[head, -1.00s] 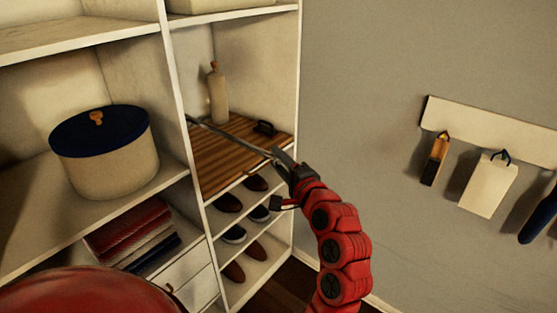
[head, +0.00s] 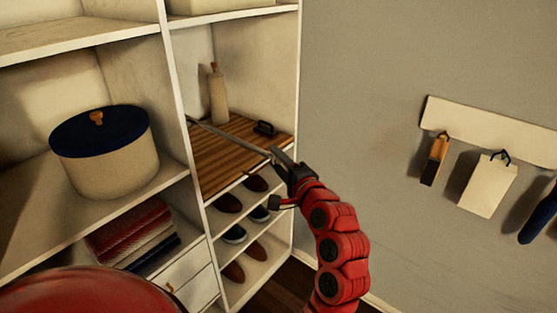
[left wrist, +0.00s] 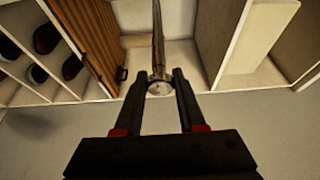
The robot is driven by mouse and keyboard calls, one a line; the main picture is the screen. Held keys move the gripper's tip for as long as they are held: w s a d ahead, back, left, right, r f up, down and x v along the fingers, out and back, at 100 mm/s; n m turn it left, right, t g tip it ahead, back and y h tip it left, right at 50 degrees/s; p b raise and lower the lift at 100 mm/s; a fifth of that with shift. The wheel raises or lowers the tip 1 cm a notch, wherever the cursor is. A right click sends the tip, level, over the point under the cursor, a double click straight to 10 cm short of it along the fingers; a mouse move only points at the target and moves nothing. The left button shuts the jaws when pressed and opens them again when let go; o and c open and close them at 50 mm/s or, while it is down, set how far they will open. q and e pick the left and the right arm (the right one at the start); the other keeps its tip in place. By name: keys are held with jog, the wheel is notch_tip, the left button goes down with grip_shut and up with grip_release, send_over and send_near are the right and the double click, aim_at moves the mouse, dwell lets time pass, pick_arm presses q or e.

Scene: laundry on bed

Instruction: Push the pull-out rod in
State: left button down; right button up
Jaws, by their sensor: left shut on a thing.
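The pull-out rod (head: 235,138) is a thin metal bar. It runs from the upright panel of the shelving out over the brown slatted shelf toward the front right. My left gripper (head: 279,160) is shut on its outer end, just in front of that shelf. The left wrist view shows the rod (left wrist: 158,42) pointing away into the closet. Its round end (left wrist: 160,86) sits between the two fingertips of my left gripper (left wrist: 160,90). The rod's far end is hard to make out. My right gripper is in neither view.
A beige bottle (head: 218,95) and a small black handle (head: 265,128) are on the slatted shelf (head: 225,160). Shoes (head: 234,234) fill the shelves below. A lidded basket (head: 105,155) stands left. A hook rail (head: 490,130) hangs on the right wall.

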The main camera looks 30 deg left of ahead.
pick_arm(q)
jog(key=p, duration=0.2)
send_near(202, 127)
jog(key=w+d, duration=0.1)
jog(key=d, duration=0.1)
jog(key=w+d, duration=0.3)
jog(key=shift+d+r, duration=0.1)
jog(key=shift+d, duration=0.2)
jog(key=a, duration=0.5)
jog(key=w+a, duration=0.1)
jog(key=a, duration=1)
jog(key=shift+w+a, duration=0.2)
jog(key=shift+w, duration=0.1)
jog(key=shift+a, duration=0.1)
jog(key=c, duration=0.8)
grip_release()
jog(key=shift+c, duration=0.2)
jog(key=o, duration=0.3)
jog(key=shift+a, duration=0.2)
jog(key=shift+d, duration=0.1)
